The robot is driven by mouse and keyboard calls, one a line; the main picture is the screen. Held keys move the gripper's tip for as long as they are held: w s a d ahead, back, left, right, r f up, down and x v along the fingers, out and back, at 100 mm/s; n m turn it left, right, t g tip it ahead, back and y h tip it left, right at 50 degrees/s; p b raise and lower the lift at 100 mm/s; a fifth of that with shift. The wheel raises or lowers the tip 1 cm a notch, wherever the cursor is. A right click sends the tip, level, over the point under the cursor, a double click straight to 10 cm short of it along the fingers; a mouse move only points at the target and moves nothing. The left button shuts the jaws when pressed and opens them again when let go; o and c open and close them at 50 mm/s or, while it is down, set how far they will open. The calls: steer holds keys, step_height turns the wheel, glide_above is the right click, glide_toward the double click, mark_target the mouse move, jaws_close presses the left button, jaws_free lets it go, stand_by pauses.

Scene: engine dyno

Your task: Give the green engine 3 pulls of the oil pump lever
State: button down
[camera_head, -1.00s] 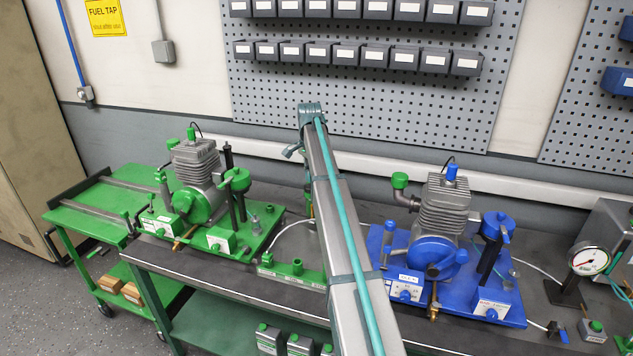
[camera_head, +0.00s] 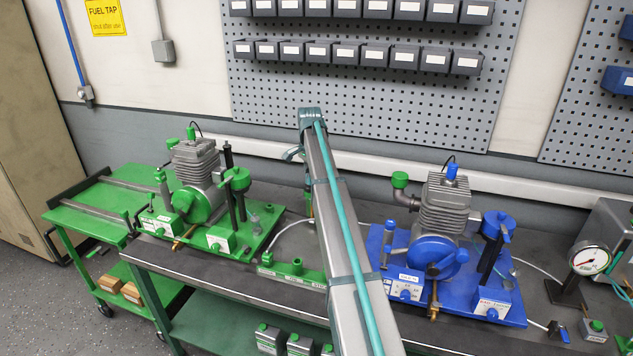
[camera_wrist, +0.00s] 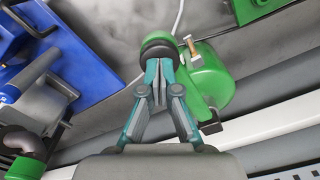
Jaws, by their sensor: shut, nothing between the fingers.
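The green engine (camera_head: 196,165) stands on a green base plate at the left of the bench in the head view. An upright black lever (camera_head: 241,208) rises from its right front, beside a white-labelled box; I cannot read whether it is the oil pump lever. My gripper is hidden behind my arm in the head view, to the right of the green engine. In the wrist view my gripper (camera_wrist: 158,78) is shut and empty. Its tips are close to a dark round piece (camera_wrist: 158,43) beside a green rounded body (camera_wrist: 207,78) with a brass tap. I cannot tell whether they touch.
A blue engine (camera_head: 441,208) with its own black lever stands on the right of the bench. A green block (camera_head: 290,268) lies at the front middle. A pegboard with bins (camera_head: 365,90) hangs behind. A pressure gauge (camera_head: 589,260) stands far right.

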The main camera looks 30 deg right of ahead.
steer(key=shift+f, duration=0.35)
steer(key=shift+w+d+f+b, duration=0.1)
steer(key=shift+f+b, duration=0.3)
steer(key=shift+f, duration=0.9)
steer(key=shift+d+f+b, duration=0.1)
steer(key=shift+f+b, duration=0.3)
steer(key=shift+f, duration=0.9)
steer(key=shift+a+r+p, duration=0.1)
steer(key=shift+r+p, duration=2.35)
steer(key=shift+r, duration=2.65)
steer(key=shift+f, duration=0.1)
